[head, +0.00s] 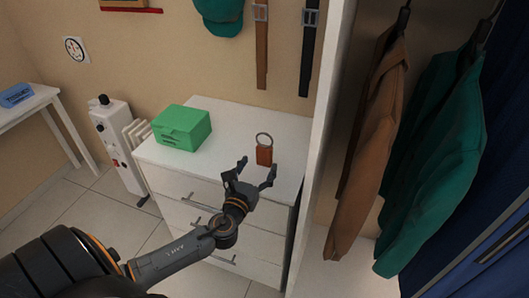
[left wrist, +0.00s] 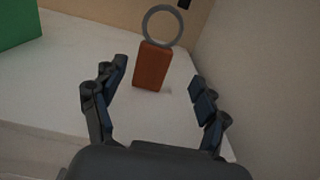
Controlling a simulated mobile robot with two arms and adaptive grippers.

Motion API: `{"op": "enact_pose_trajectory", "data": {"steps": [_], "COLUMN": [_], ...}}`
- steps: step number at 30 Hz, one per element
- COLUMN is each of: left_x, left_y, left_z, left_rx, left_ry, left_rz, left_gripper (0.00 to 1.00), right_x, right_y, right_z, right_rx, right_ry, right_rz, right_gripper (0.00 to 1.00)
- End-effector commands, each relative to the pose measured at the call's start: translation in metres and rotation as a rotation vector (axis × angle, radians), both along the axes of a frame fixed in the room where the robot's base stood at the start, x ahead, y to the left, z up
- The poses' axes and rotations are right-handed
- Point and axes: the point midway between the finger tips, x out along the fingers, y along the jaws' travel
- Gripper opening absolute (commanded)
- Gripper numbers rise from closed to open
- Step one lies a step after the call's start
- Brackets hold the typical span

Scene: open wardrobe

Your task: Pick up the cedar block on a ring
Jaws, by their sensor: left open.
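The cedar block (head: 264,156) is a small reddish-brown block standing upright on top of the white chest of drawers (head: 232,130). A grey ring (head: 264,138) stands up from its top. In the left wrist view the block (left wrist: 152,66) and its ring (left wrist: 163,26) are just beyond the fingers, near the middle. My left gripper (head: 249,172) is open and empty in front of the block, with a gap between them. In the left wrist view its fingers (left wrist: 160,92) are spread to either side, below the block. My right gripper is not in view.
A green box (head: 182,127) sits left of the block on the chest top. The white wardrobe side panel (head: 322,130) rises close on the right, with brown and green jackets (head: 437,160) hanging beyond it. A white heater (head: 117,140) stands at the left.

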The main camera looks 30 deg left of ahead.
Motion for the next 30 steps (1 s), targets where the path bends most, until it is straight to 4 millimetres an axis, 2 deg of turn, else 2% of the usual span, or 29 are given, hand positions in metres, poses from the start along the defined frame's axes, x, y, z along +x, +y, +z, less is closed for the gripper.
{"op": "enact_pose_trajectory", "data": {"steps": [3, 10, 18, 27, 30], "left_x": [0.016, 0.032, 0.066, 0.071, 0.071], "left_y": [0.004, 0.01, 0.024, 0.025, 0.025], "left_z": [0.0, 0.001, 0.002, 0.001, 0.001], "left_rx": [-0.001, -0.001, -0.003, -0.004, -0.004], "left_ry": [0.0, 0.001, 0.001, 0.002, 0.002], "left_rz": [0.0, 0.001, 0.001, 0.0, 0.0], "left_gripper": [0.74, 0.74, 0.74, 0.74, 0.53], "right_x": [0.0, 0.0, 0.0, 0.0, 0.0], "right_y": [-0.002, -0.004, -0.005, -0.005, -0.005], "right_z": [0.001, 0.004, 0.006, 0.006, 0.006], "right_rx": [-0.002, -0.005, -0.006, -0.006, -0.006], "right_ry": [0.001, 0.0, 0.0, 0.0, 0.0], "right_rz": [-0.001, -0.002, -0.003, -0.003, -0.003], "right_gripper": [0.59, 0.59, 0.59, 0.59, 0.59]}}
